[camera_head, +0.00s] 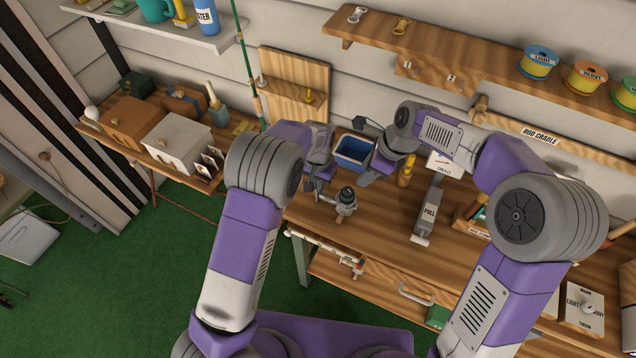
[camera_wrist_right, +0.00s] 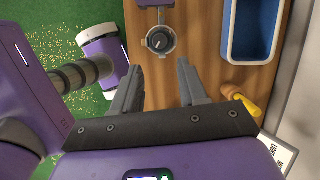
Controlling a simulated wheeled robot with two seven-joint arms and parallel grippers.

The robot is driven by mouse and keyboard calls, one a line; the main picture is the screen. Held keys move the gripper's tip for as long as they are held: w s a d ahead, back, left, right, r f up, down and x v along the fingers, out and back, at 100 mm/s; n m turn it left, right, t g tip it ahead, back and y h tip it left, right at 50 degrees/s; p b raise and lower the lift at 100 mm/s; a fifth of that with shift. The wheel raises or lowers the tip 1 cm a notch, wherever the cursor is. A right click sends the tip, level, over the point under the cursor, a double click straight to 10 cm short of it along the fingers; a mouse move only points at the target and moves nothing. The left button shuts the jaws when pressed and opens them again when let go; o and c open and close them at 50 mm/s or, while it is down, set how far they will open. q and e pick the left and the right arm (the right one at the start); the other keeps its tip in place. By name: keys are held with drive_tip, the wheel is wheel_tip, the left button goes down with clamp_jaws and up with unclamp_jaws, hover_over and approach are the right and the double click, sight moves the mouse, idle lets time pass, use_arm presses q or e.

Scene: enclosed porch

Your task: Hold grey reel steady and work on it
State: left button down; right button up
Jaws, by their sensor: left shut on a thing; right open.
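The grey reel (camera_head: 346,199) stands near the bench's front left edge, its dark round top facing up. It also shows in the right wrist view (camera_wrist_right: 159,40), ahead of my right fingers. My left gripper (camera_head: 322,187) is shut on the reel from its left side; the exact contact is hard to see. My right gripper (camera_head: 369,180) is open and empty, behind and right of the reel in the head view. In the right wrist view its two fingers (camera_wrist_right: 158,68) are apart, with bare wood between them and the reel just beyond their tips.
A blue bin (camera_head: 353,151) stands behind the reel. A yellow-handled tool (camera_head: 407,168) is close to my right gripper. A grey PULL device (camera_head: 429,211) stands to the right. Bare wood lies between it and the reel. The bench's front edge is near the reel.

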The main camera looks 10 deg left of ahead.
sight(348, 189)
idle(0.3)
drive_tip(key=shift+o, duration=0.9)
drive_tip(key=a+r+n+h, duration=0.1)
drive_tip(key=a+n+h, duration=0.1)
drive_tip(key=n, duration=1.4)
drive_tip(key=a+r+n+h, duration=0.1)
drive_tip(key=a+n+h, duration=0.1)
drive_tip(key=n, duration=1.3)
drive_tip(key=shift+g, duration=0.3)
drive_tip(key=f, duration=1.1)
drive_tip(key=shift+w, duration=0.35)
